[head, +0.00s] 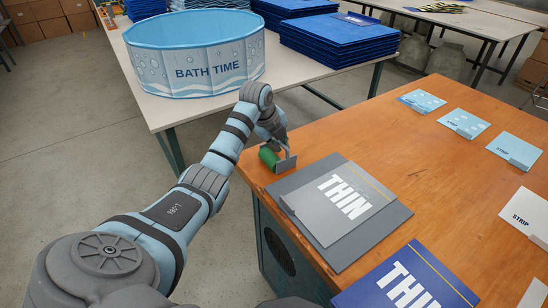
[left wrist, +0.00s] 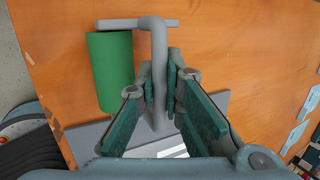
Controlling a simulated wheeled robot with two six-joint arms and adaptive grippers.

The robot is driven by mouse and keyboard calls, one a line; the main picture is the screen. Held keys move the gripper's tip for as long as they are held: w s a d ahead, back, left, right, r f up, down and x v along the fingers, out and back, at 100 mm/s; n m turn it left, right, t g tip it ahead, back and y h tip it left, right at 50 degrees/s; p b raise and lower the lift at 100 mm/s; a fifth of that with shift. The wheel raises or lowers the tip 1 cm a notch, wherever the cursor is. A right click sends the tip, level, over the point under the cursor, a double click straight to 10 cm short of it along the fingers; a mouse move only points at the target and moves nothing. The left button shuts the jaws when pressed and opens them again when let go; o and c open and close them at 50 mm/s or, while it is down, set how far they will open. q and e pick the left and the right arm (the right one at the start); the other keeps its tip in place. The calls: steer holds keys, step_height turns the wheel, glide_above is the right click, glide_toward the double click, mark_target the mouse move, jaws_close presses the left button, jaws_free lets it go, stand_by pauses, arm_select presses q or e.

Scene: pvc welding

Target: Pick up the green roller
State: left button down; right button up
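The green roller (head: 268,157) is at the near left corner of the orange workbench, with its grey bent handle (left wrist: 159,60) beside it. In the left wrist view the green cylinder (left wrist: 110,70) is left of the fingers, and the handle runs down between them. My left gripper (head: 277,142) is above the roller at the bench corner. Its two fingers (left wrist: 161,88) lie against both sides of the handle, shut on it. I cannot tell whether the roller still touches the bench. My right gripper is not in view.
The workbench (head: 440,164) holds a grey "THIN" sheet (head: 346,204) on a darker sheet beside the roller, a blue "THIN" sheet (head: 408,283) and several "STRIP" cards. Behind, a white table carries a "BATH TIME" pool (head: 196,52) and blue stacks (head: 340,38). The bench middle is clear.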

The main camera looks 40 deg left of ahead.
arm_select(q)
steer(key=shift+s+f, duration=0.1)
stand_by(0.4)
step_height(320, 180, up, 21)
steer(key=p, duration=0.4)
steer(key=shift+f, duration=0.2)
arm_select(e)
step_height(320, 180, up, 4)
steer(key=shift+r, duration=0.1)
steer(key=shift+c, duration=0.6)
